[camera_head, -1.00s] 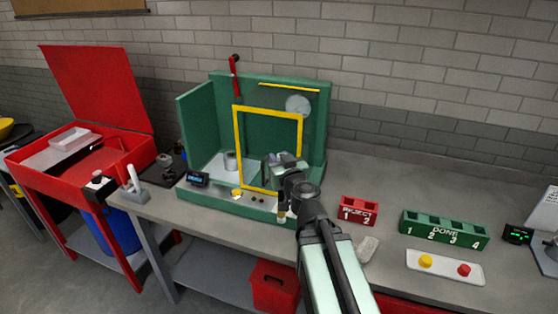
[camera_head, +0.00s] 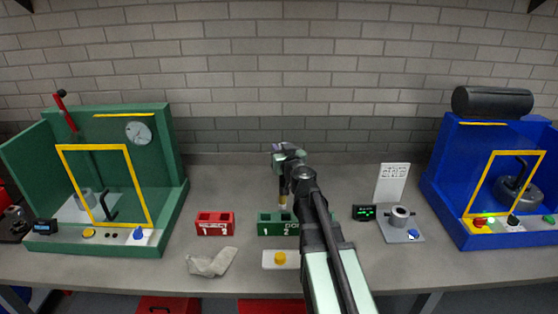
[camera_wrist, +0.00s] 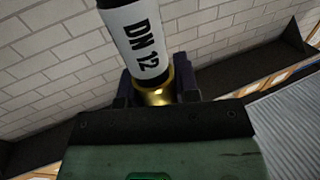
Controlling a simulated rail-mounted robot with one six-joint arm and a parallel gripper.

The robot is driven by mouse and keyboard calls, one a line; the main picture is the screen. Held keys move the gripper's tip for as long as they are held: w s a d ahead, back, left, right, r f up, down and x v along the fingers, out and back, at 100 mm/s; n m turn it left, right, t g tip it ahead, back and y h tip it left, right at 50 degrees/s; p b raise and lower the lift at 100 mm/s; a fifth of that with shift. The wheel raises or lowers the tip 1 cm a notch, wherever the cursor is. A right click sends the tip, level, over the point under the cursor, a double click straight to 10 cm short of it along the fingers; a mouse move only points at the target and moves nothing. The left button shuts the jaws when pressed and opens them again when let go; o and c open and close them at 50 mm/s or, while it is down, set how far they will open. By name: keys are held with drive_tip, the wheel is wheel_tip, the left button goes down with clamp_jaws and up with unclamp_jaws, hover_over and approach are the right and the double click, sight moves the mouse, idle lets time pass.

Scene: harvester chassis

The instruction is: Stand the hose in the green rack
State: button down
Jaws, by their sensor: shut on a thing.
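My gripper (camera_head: 287,160) is shut on the hose (camera_wrist: 138,40) at its brass collar (camera_wrist: 157,94). In the wrist view the hose is dark with a white "DN 12" label, and it tilts slightly. In the head view a thin brass-coloured end (camera_head: 283,198) hangs below my gripper, above or in front of the green rack. The green rack (camera_head: 268,230) stands on the bench with "DONE" lettering and numbered slots 1 and 2 visible. My arm hides its right part. I cannot tell the gap between hose and rack.
A red "REJECT" rack (camera_head: 214,230) stands left of the green rack. A rag (camera_head: 211,262) and a button plate (camera_head: 268,259) lie in front. A green test cabinet (camera_head: 170,160) is at left, a blue one (camera_head: 440,190) at right. A small display (camera_head: 365,213) and grey fixture (camera_head: 401,222) stand between.

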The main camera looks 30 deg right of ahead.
drive_tip(key=f+b, duration=0.1)
drive_tip(key=d+f+b, duration=0.1)
drive_tip(key=f+b, duration=0.2)
drive_tip(key=b, duration=0.1)
drive_tip(key=shift+w+d+f, duration=0.2)
drive_tip(key=shift+d+f, duration=0.1)
drive_tip(key=shift+d, duration=0.05)
idle(0.8)
wheel_tip(320, 180, down, 7)
drive_tip(key=b, duration=0.7)
idle(1.2)
drive_tip(key=shift+f, duration=0.1)
drive_tip(key=c, duration=0.8)
unclamp_jaws()
